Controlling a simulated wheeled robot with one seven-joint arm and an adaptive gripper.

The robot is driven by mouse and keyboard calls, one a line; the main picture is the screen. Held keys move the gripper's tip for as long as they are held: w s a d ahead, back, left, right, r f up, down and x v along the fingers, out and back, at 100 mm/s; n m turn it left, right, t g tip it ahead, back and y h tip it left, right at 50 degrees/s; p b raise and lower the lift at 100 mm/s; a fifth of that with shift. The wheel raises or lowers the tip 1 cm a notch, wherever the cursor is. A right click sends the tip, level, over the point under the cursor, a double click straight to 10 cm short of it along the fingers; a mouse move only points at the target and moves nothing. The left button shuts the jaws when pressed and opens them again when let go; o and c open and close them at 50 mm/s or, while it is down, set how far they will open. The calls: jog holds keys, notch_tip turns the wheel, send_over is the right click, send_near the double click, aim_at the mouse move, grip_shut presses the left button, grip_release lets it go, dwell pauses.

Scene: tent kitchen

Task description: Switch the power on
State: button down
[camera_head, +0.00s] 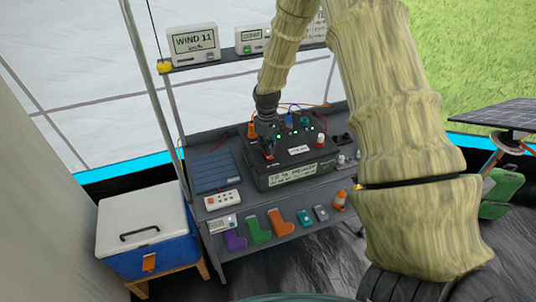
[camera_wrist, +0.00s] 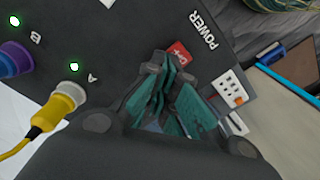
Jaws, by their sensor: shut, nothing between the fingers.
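A black power box (camera_head: 262,182) stands on the grey bench. Its top carries the white word POWER, readable in the wrist view (camera_wrist: 204,30). Beside that word is a small red switch (camera_wrist: 180,48) with white marks, partly hidden by my fingers; its position cannot be told. In the head view, my gripper (camera_head: 268,148) points down at the left part of the box top.
Yellow plug A (camera_wrist: 64,102) and purple plug B (camera_wrist: 14,60) sit beside lit green lamps. A white socket strip (camera_head: 222,200) and blue panel (camera_head: 215,172) lie left of the box. A cooler (camera_head: 150,225) stands lower left. Displays stand on the shelf (camera_head: 215,60) above.

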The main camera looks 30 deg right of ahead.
jog(key=shift+r+p, duration=2.4)
jog(key=shift+r, duration=1.05)
